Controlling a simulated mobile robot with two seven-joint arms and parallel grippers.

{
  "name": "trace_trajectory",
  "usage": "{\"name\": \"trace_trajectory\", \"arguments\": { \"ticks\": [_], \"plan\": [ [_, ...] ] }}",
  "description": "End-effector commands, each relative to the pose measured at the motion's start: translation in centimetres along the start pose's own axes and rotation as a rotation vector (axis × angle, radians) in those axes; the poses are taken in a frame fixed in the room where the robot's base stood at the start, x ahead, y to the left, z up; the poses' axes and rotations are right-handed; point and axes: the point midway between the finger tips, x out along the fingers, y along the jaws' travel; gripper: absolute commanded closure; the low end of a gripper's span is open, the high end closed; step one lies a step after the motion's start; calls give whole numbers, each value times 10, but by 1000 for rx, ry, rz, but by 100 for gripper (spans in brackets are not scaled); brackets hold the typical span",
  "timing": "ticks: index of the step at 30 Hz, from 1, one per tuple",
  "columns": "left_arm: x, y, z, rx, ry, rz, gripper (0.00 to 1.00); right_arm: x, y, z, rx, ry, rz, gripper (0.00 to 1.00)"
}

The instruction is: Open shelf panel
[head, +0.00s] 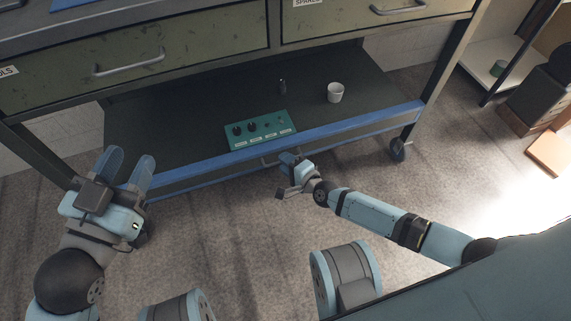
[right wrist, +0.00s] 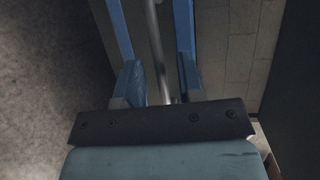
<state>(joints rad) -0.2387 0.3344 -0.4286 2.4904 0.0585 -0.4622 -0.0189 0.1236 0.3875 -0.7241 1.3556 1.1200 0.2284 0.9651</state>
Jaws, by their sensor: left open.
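The shelf panel (head: 225,167) is a dark strip with blue edging along the front of the lower shelf, with a slim metal handle (head: 267,161) near its middle. My right gripper (head: 289,160) is at the right part of this handle. In the right wrist view the metal bar of the handle (right wrist: 157,45) runs between the two blue fingers (right wrist: 160,85). Gaps show on both sides of the bar, so the gripper looks open around it. My left gripper (head: 131,170) is open and empty, in front of the shelf's left end.
A green control box (head: 260,130), a white cup (head: 335,92) and a small dark bottle (head: 283,87) stand on the lower shelf. Two drawers with handles (head: 129,63) are above. A caster (head: 399,149) is at the right leg. Open floor (head: 470,160) lies to the right.

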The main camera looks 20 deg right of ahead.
Motion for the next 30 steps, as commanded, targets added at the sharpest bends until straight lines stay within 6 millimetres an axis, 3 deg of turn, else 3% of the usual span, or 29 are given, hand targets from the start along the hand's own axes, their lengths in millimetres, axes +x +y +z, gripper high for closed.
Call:
{"name": "trace_trajectory", "arguments": {
  "ticks": [10, 11, 15, 25, 30],
  "plan": [
    [-1, -1, -2, 20, 10, 3, 57, 5, -1, 0, -1, 0, 0, 65],
    [-1, -1, -2, 21, 9, 4, 57, 5, -1, 0, -1, -1, 0, 67],
    [-1, -1, -2, 22, 8, 4, 57, 5, 0, 0, -1, 0, 0, 99],
    [-1, -1, -3, 15, 8, 2, 57, 3, 0, -1, -4, 0, -7, 100],
    [0, 0, -6, -4, 5, 0, 57, -8, 3, -6, -20, -1, -38, 100]
  ]
}}
